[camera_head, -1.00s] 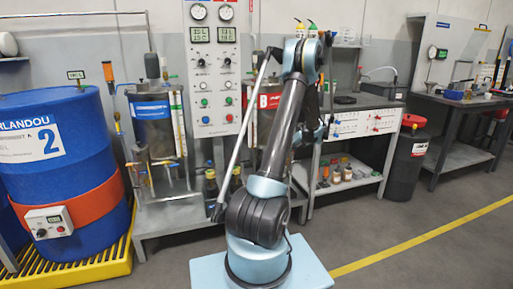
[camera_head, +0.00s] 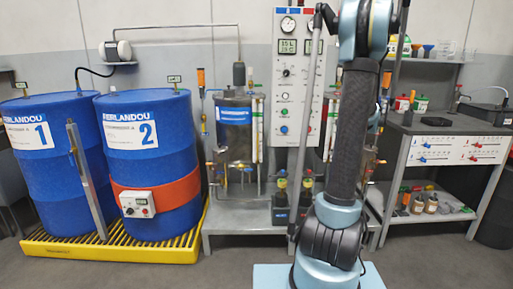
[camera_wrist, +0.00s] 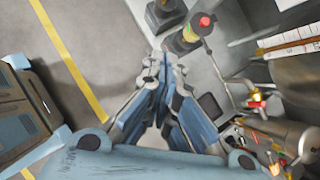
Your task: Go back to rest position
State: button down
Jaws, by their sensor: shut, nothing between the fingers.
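My gripper (camera_wrist: 160,92) shows in the wrist view with its blue and grey fingers together at the tips and nothing between them. In the head view my arm rises through the middle of the picture and runs out at the top. The gripper itself cannot be made out there.
Two blue drums, drum 1 (camera_head: 45,175) and drum 2 (camera_head: 165,180), stand on a yellow spill pallet (camera_head: 110,247). A control panel (camera_head: 288,105) and a tank (camera_head: 234,135) stand behind my arm. A workbench (camera_head: 440,180) is at right. Floor in front is clear.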

jog(key=s+a+r+n+g+h, duration=0.1)
jog(key=s+a+r+n, duration=0.1)
jog(key=s+a+n, duration=0.7)
jog(key=s+a+r+n+g+h, duration=0.1)
jog(key=s+a+n, duration=0.4)
jog(key=s, duration=0.6)
jog(key=s+a+f+n+h, duration=0.1)
jog(key=s+a+f+n, duration=0.1)
jog(key=s+n, duration=0.4)
jog(key=s+a+f+n+h, duration=0.1)
jog(key=s+f+n, duration=0.4)
jog(key=s, duration=0.6)
jog(key=shift+s+a+f+n+g+h, duration=0.3)
jog(key=shift+a+n, duration=0.1)
jog(key=shift+a, duration=0.2)
jog(key=c, duration=1.9)
grip_release()
jog(key=shift+s+f, duration=0.15)
